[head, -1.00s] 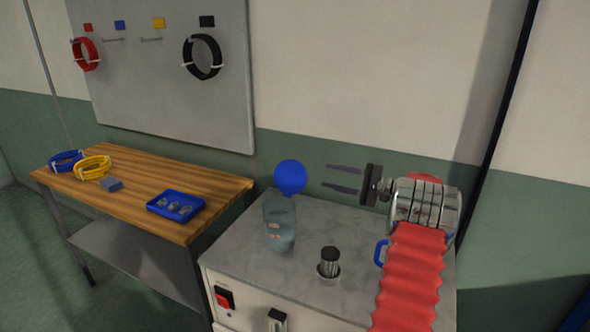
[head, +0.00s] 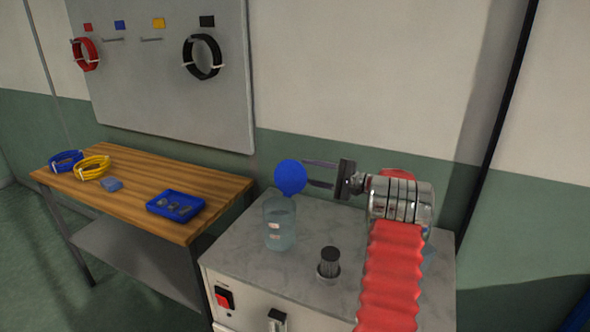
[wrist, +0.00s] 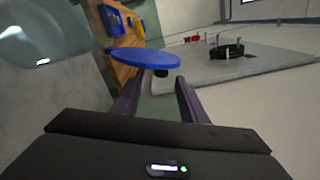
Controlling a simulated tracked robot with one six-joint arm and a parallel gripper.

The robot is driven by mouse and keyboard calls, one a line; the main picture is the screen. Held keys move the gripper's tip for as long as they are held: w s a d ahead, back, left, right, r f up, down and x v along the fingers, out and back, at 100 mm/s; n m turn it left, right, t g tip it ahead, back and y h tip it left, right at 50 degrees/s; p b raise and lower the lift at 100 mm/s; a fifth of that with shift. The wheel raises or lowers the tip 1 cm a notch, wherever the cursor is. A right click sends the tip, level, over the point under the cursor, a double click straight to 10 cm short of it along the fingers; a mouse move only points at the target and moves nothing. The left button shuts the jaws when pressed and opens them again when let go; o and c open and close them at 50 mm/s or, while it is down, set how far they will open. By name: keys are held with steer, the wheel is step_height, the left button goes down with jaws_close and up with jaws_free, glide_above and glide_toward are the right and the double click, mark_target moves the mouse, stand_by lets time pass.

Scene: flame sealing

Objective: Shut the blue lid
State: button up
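The blue lid (head: 290,177) is a round disc standing raised and open above the back rim of the clear glass jar (head: 279,225). My gripper (head: 306,173) comes from the right at lid height, its fingers pointing left at the lid's right edge. In the wrist view the lid (wrist: 146,58) shows edge-on, just ahead of the parted fingers (wrist: 158,92), with nothing between them. Whether a fingertip touches the lid I cannot tell. The jar's glass (wrist: 42,42) fills the upper left of the wrist view.
The jar stands on a grey cabinet top (head: 350,220) beside a dark burner-like cylinder (head: 329,262). A wooden bench (head: 140,180) on the left holds a blue tray (head: 175,205) and cable coils. A grey pegboard (head: 165,70) hangs behind. The air right of the burner is partly filled by my arm.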

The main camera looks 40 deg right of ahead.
mark_target(295, 169)
steer(key=x, duration=0.5)
steer(key=shift+w+a, duration=0.15)
steer(key=shift+w, duration=0.2)
steer(key=shift+c, duration=0.6)
jaws_close()
